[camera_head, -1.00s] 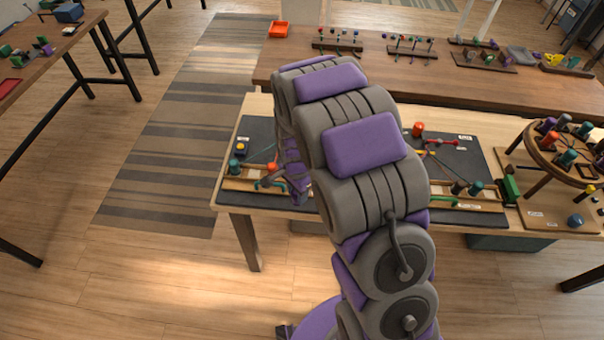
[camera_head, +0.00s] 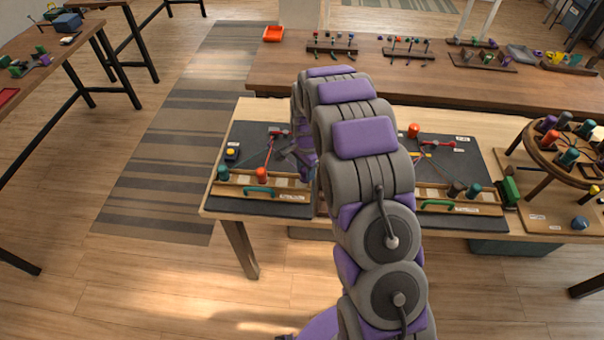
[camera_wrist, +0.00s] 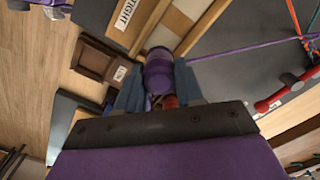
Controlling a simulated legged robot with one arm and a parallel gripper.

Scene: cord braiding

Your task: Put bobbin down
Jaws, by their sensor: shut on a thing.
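In the wrist view my gripper (camera_wrist: 159,88) is shut on a purple bobbin (camera_wrist: 158,72), held between its two blue-grey fingers. A purple cord (camera_wrist: 245,48) runs from near the bobbin to the right, to where several coloured cords meet. A wooden rail (camera_wrist: 165,35) lies just beyond the bobbin; whether they touch is unclear. In the head view my arm hides most of the gripper and the bobbin. A teal bobbin (camera_head: 222,174) and an orange bobbin (camera_head: 261,176) stand at the rail on the left part of the work table.
A red clamp-like tool (camera_wrist: 285,92) lies on the dark mat in the wrist view. In the head view another orange bobbin (camera_head: 414,130) stands right of my arm. A round wooden stand (camera_head: 545,160) with several bobbins is at the far right. A long table (camera_head: 400,78) lies behind.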

